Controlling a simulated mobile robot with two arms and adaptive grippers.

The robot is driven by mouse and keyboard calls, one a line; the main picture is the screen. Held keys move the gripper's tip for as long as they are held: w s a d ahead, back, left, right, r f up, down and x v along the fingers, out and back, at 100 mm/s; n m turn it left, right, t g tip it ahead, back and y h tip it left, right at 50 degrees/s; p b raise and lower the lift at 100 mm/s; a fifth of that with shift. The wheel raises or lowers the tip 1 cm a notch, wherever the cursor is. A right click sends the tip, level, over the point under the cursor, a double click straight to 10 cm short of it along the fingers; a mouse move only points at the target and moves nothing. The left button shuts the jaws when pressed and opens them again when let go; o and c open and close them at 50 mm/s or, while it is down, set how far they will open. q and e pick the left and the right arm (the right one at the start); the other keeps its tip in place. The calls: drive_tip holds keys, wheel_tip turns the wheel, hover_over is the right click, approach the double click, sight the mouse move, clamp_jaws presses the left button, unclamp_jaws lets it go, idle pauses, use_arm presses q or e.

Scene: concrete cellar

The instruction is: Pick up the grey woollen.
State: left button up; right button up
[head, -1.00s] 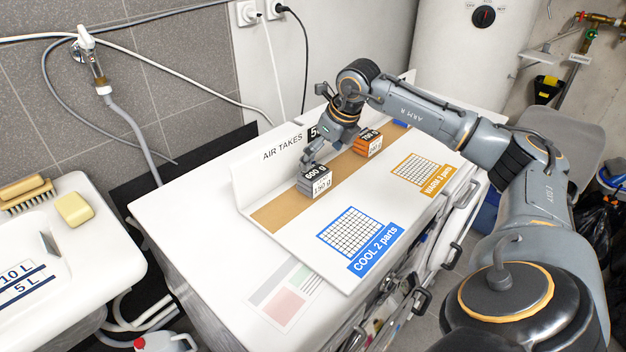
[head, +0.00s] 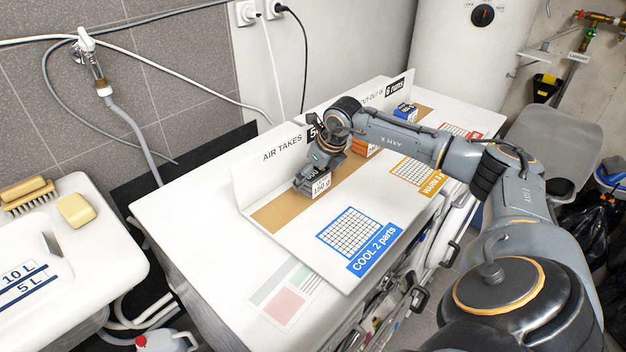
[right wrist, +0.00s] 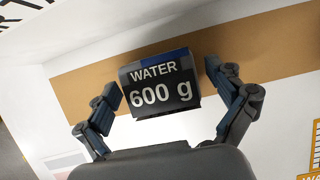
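A grey block (head: 321,187) with a white label sits on the brown strip of the white board. In the right wrist view the block (right wrist: 160,85) reads "WATER 600 g". No plainly woollen thing shows; this block is the grey item at my gripper. My right gripper (head: 308,178) is down over it and hides much of it in the head view. In the right wrist view the gripper (right wrist: 163,90) is open, with one finger on each side of the block. My left gripper is not in view.
An orange block (head: 361,147) and a blue block (head: 405,111) stand farther along the brown strip (head: 275,215). An upright "AIR TAKES" panel (head: 262,165) runs behind. The blue "COOL 2 parts" grid (head: 350,232) in front is bare. A sink (head: 85,250) stands at left.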

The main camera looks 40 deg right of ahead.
drive_tip(key=c, duration=1.1)
drive_tip(key=shift+r, duration=0.15)
